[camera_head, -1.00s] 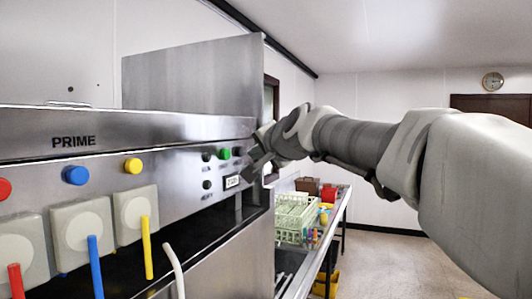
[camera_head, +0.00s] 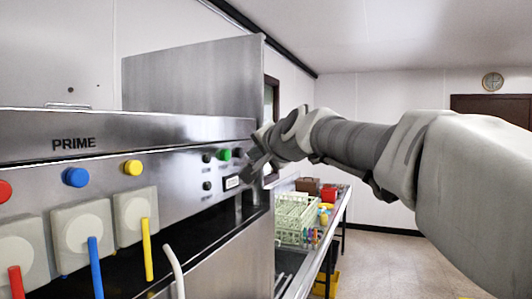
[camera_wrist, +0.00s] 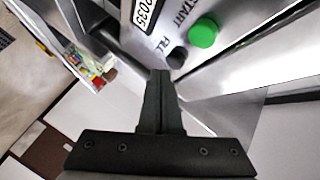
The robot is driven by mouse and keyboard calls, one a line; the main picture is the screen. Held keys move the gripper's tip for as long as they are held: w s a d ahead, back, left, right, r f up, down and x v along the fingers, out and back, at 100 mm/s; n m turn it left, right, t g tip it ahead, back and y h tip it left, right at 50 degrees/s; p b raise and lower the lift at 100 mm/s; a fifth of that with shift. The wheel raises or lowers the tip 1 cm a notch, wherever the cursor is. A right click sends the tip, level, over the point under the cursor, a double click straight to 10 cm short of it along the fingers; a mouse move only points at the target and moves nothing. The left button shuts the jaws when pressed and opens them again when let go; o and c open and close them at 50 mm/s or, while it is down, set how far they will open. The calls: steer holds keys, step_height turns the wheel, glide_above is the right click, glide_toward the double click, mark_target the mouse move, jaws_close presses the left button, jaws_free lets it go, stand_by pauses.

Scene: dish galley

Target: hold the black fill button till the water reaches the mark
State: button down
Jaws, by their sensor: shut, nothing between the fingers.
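The black fill button (camera_wrist: 177,57) sits on the steel panel beside the partly covered label "FILL" in the wrist view. My gripper (camera_wrist: 160,74) is shut and empty, with its fingertips close by the button, slightly to its lower left in that view. I cannot tell whether they touch it or whether it is pressed. In the head view my gripper (camera_head: 249,168) is at the right end of the panel, and the fill button is not clearly visible behind it. The water and its mark are not in view.
A green start button (camera_wrist: 203,33) is close beside the black one; it also shows in the head view (camera_head: 224,154). A small display (camera_head: 232,182) sits below it. Two other black buttons (camera_head: 207,158) are farther left. A dish rack (camera_head: 295,215) stands on the counter beyond.

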steer(key=shift+w+a, duration=0.15)
steer(key=shift+a, duration=0.15)
steer(key=shift+w+a+p, duration=0.1)
steer(key=shift+a+p, duration=0.4)
steer(key=shift+p, duration=0.15)
stand_by(1.6)
steer(key=shift+d, duration=0.1)
stand_by(1.8)
steer(key=shift+s+d+b, duration=0.3)
steer(key=shift+d+b, duration=0.45)
steer(key=shift+b, duration=0.2)
steer(key=d+b, duration=0.1)
steer(key=s+d+b, duration=0.1)
steer(key=d, duration=0.1)
steer(key=d+b, duration=0.1)
steer(key=b, duration=0.1)
steer(key=shift+s+d, duration=0.35)
steer(key=shift+d, duration=0.05)
